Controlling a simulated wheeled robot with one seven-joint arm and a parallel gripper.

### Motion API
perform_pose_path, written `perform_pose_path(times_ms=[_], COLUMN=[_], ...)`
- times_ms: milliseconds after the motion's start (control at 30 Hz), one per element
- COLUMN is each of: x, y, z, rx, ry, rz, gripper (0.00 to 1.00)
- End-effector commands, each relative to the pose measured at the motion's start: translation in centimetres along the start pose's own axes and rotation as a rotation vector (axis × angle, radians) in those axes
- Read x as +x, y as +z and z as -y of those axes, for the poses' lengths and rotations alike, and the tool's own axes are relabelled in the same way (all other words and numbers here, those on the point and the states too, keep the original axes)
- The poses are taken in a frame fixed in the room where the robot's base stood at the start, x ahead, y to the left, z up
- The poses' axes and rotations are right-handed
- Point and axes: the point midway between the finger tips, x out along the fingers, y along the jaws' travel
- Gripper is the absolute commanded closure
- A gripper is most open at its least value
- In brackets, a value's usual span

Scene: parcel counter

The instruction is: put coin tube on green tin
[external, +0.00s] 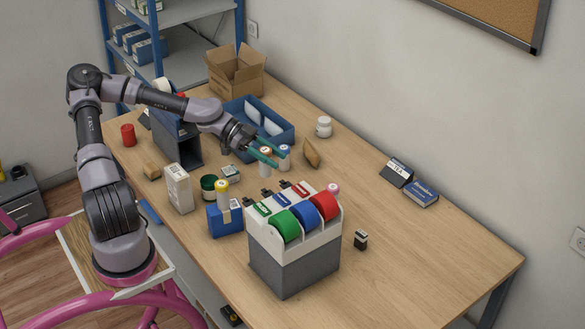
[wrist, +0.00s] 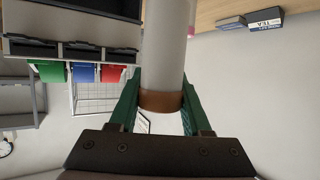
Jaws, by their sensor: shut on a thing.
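The coin tube (external: 265,168) is a pale cylinder with an orange-brown end at its top. My gripper (external: 274,157) is shut on it, with the teal fingers on either side near that end. In the wrist view the tube (wrist: 165,55) stands between the fingertips of my gripper (wrist: 162,88), its brown band nearest the palm. The tube looks upright and held above the counter. The green tin (external: 208,188) is a small dark green round tin, left of and nearer the camera than my gripper, apart from the tube.
A white tube with a blue top (external: 284,160) stands close to my gripper. A tape dispenser (external: 295,265) with green, blue and red rolls stands in front. A blue box (external: 225,222), a yellow-topped tube (external: 222,197) and a white carton (external: 178,188) surround the tin. The counter's right side is mostly free.

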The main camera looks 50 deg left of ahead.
Motion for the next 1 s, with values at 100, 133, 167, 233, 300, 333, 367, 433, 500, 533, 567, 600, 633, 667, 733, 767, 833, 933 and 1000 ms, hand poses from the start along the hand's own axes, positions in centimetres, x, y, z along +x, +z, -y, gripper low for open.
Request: perform_pose_path(times_ms=[100, 133, 167, 233, 300, 333, 367, 433, 500, 533, 567, 600, 633, 667, 733, 767, 833, 933, 1000], x=[-1.4, -1.7, -2.0, -2.5, -1.3, -0.9, -0.6, 0.2, 1.0, 1.4, 1.7, 2.2, 2.6, 3.0, 3.7, 4.0, 4.6, 5.0, 5.1], y=[-3.2, -3.9, -4.6, -6.1, -5.4, -5.3, -5.1, -4.7, -4.3, -4.0, -3.8, -3.4, -3.1, -2.7, -1.8, -1.4, -0.2, 1.4, 2.5], z=[0.1, 0.1, 0.1, 0.1, 0.3, 0.4, 0.6, 1.0, 1.4, 1.6, 1.8, 2.1, 2.3, 2.5, 3.1, 3.4, 4.0, 5.0, 5.6], rx=[0.003, 0.004, 0.004, 0.001, -0.019, -0.025, -0.030, -0.046, -0.062, -0.070, -0.079, -0.090, -0.100, -0.111, -0.139, -0.152, -0.183, -0.227, -0.258], ry=[-0.004, -0.004, -0.003, -0.004, -0.035, -0.049, -0.064, -0.101, -0.140, -0.160, -0.181, -0.210, -0.232, -0.257, -0.322, -0.353, -0.428, -0.538, -0.617], rz=[0.001, 0.002, 0.002, 0.001, 0.001, 0.001, 0.001, 0.001, 0.001, 0.000, 0.001, 0.000, 0.000, 0.000, -0.001, 0.000, 0.000, 0.001, 0.003], gripper=[1.00, 1.00, 1.00, 1.00, 1.00, 1.00, 1.00, 1.00, 1.00, 1.00, 1.00, 1.00, 1.00, 1.00, 1.00, 1.00, 1.00, 1.00, 1.00])
